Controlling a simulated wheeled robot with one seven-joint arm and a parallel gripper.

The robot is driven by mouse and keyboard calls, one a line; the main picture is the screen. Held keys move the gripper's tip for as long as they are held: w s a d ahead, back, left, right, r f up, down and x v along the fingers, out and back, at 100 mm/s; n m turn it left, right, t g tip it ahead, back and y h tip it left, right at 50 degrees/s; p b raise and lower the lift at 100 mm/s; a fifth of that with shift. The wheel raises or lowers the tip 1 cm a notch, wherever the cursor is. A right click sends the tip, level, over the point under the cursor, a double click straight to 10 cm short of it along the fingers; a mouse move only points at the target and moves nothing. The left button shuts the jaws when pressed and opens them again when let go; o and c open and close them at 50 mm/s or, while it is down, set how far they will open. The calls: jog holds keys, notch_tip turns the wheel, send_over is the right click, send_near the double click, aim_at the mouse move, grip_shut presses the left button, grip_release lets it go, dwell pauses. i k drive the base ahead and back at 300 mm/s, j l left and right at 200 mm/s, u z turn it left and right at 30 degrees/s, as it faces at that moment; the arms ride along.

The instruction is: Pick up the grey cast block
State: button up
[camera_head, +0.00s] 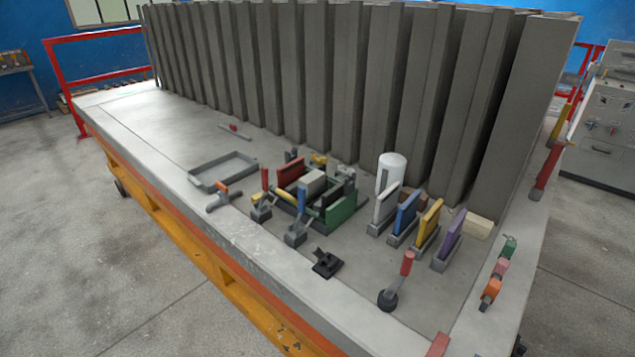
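A pale grey block (313,181), which looks like the cast block, sits inside a small mould on the grey table, among coloured side panels. The mould has a dark red panel (291,172) at its back left and a green panel (341,212) at its front right. Black parts stand close against the block's right side, and its lower part is hidden. A second pale, cream-coloured block (478,226) lies farther right, partly behind a purple plate. My gripper is not in view.
An empty grey tray (222,172) lies left of the mould. White, blue, yellow and purple (448,236) plates stand upright at right, before a white cylinder (391,170). Tall grey panels (330,80) wall off the back.

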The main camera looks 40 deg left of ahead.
aim_at(314, 181)
jog(key=i+j+z, duration=0.25)
jog(key=j, duration=1.25)
jog(key=j+z, duration=0.25)
jog(key=j, duration=1.2)
jog(key=k+j+z, duration=0.2)
jog(key=j, duration=1.3)
jog(key=i, duration=0.1)
